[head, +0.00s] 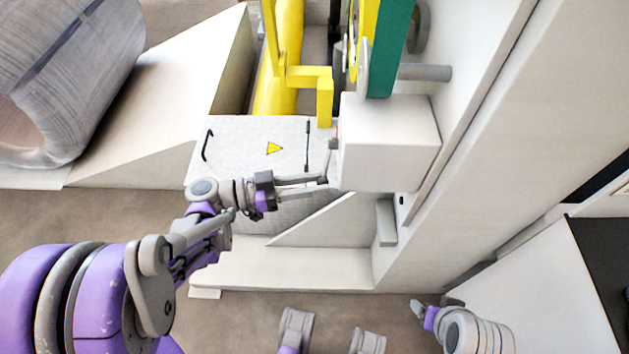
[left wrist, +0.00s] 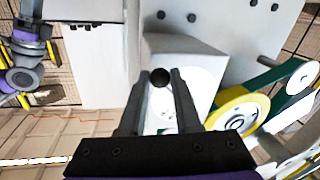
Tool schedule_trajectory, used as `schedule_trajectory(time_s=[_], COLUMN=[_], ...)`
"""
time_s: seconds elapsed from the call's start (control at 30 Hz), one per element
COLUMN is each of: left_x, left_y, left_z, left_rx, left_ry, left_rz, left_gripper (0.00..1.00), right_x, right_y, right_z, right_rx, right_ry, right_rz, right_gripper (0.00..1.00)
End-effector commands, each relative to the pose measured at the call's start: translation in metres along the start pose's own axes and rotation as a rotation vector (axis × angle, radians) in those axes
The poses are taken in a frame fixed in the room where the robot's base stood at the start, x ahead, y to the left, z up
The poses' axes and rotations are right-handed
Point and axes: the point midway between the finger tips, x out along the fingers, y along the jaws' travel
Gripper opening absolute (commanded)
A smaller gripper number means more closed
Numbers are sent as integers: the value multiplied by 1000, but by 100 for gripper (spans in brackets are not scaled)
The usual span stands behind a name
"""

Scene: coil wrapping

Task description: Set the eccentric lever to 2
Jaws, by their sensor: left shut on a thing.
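The eccentric lever shows as a round black knob (left wrist: 161,77) in the left wrist view, in front of a white housing. In the head view its thin end (head: 333,144) shows small and partly hidden at the left side of the white box (head: 390,140). My left gripper (head: 325,180) reaches in from the left to that side of the box. In the left wrist view its two fingers (left wrist: 160,84) stand on either side of the knob, shut on it. Scale marks are not readable. Part of my right arm (head: 430,316) shows at the lower right; its jaw state is unclear.
A large coil (head: 75,75) is at upper left. Open floor (head: 90,215) lies at left.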

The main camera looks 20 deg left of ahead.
Motion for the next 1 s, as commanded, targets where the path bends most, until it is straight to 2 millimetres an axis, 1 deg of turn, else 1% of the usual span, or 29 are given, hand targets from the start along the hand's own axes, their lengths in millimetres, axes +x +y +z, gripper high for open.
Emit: schedule_trajectory(time_s=[0.27,0.47,0.67,1.0], left_x=[0,1,2,6], left_y=[0,-3,-13,-35], left_z=[1,4,9,16], left_rx=[4,49,165,446], left_ry=[0,9,31,86], left_rz=[0,2,7,17], left_gripper=[0,0,0,0], right_x=[0,3,8,14], right_y=[0,0,0,0], right_z=[0,1,2,4], right_rx=[0,0,0,0], right_ry=[0,-1,-2,-4], right_rz=[0,0,0,0], right_gripper=[73,73,73,73])
